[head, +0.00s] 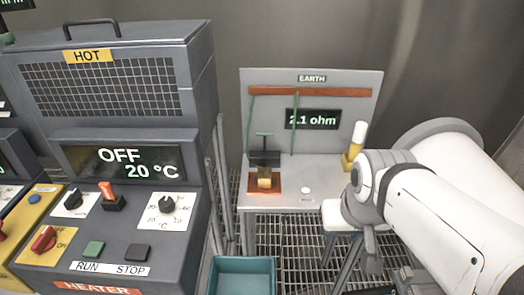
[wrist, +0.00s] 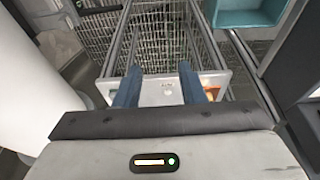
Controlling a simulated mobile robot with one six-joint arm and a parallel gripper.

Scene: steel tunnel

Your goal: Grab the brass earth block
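The brass earth block (head: 264,179) is a small yellowish block on an orange-copper pad (head: 251,189), on the grey earth bench (head: 300,202). A dark clamp with a green T-handle (head: 264,146) stands right behind it; I cannot tell whether they touch. My gripper (wrist: 158,72) is open and empty in the wrist view, its two blue fingers apart over the bench edge. Part of the orange pad (wrist: 211,91) shows beside the right finger there; the block cannot be made out. In the head view my arm is right of the block, and its fingers cannot be made out.
The earth panel (head: 340,90) reads 2.1 ohm behind the bench. A yellow-based white cylinder (head: 358,138) stands at the bench's right, and a white button (head: 306,191) lies mid-bench. A heater (head: 120,170) marked HOT stands left. A teal bin (head: 242,266) sits below, front-left.

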